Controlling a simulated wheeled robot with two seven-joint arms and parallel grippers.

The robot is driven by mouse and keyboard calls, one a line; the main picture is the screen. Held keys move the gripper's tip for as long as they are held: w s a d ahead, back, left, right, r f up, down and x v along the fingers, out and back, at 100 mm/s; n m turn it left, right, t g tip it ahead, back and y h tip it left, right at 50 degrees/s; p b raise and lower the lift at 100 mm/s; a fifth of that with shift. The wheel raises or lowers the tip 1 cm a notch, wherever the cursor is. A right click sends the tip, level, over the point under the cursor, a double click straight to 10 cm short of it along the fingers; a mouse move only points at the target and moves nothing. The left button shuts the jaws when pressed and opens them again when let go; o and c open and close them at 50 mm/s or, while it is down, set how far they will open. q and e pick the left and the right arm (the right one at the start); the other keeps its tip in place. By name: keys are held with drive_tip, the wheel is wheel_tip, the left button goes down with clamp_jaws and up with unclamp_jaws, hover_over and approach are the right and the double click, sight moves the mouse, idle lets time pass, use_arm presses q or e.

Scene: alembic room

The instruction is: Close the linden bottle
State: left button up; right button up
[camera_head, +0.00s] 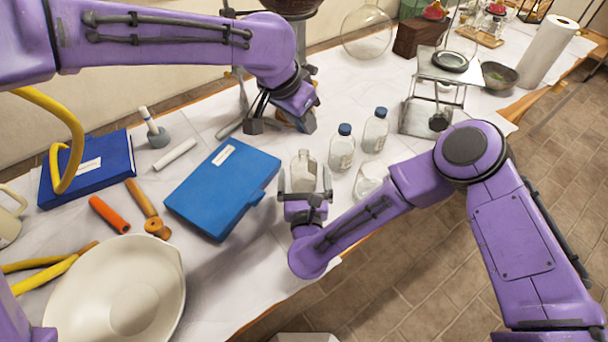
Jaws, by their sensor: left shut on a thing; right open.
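An uncapped clear glass bottle (303,168) stands upright on the white-covered table, its neck bare. I cannot read its label, so I cannot tell by sight whether it is the linden bottle. My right gripper (304,182) is open, with one finger on each side of this bottle's lower part. I cannot tell whether they touch it. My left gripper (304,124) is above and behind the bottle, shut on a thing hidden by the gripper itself. No loose cap shows. Two similar bottles with blue caps, one nearer (342,149) and one farther (375,131), stand to the right.
A clear glass vessel (369,181) stands close right of the open bottle, by my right arm. A blue case (222,188) lies to the left. A metal stand (437,95) is behind right. A large pale bowl (118,292) fills the front left. The table's front edge is near.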

drive_tip(key=shift+w+a, duration=0.1)
drive_tip(key=shift+w, duration=1.6)
drive_tip(key=shift+c, duration=0.3)
drive_tip(key=c, duration=1.4)
use_arm(q)
hover_over(303, 152)
drive_tip(key=shift+s+a+f, duration=0.1)
drive_tip(key=shift+s+f, duration=0.05)
drive_tip(key=shift+f, duration=0.7)
drive_tip(key=shift+s+a+f, duration=0.1)
drive_tip(key=shift+f, duration=0.7)
drive_tip(key=shift+s+a+f, duration=0.1)
drive_tip(key=shift+s+f, duration=0.05)
drive_tip(key=shift+f, duration=0.7)
use_arm(e)
drive_tip(key=shift+c, duration=0.2)
use_arm(q)
drive_tip(key=shift+f, duration=0.9)
drive_tip(key=shift+f, duration=0.5)
